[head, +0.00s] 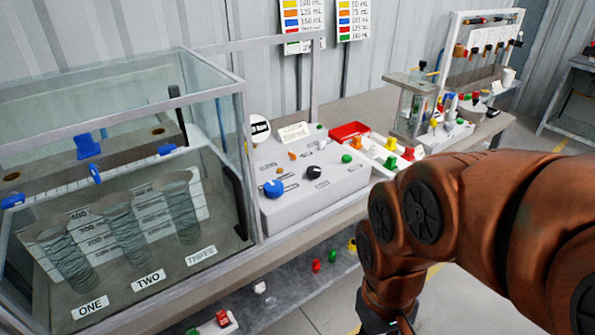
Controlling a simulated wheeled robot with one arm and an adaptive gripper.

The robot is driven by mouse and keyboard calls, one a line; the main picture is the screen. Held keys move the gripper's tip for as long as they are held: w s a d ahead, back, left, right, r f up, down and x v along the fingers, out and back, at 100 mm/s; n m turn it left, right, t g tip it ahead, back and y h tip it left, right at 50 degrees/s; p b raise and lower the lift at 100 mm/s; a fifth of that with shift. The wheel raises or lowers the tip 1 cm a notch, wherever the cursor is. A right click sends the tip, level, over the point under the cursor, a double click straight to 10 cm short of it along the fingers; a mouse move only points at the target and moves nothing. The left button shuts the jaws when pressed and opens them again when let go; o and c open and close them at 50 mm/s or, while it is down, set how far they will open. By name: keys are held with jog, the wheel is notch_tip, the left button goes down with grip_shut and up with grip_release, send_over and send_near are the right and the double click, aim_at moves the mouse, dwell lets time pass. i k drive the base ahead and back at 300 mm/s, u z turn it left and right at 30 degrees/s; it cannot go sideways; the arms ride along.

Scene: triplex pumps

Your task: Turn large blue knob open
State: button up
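A large round blue knob (273,188) sits on the sloped front of the grey-white control panel (325,193), in the middle of the head view. A black knob (314,172) is to its right on the same panel. My gripper (402,326) hangs at the bottom edge of the picture, right of the panel and well apart from the blue knob. Only its top shows; its fingertips are cut off, so I cannot see whether it is open or shut.
A glass tank (215,85) with blue valve handles (87,146) and labelled cylinders (120,228) stands left of the panel. A red tray (350,131) and coloured valves (391,162) lie behind to the right. A lower shelf (290,285) holds small coloured parts.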

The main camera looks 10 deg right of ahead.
aim_at(273, 188)
jog(key=u, duration=3.35)
jog(key=k, duration=0.75)
jog(key=z, duration=1.85)
jog(key=i, duration=0.5)
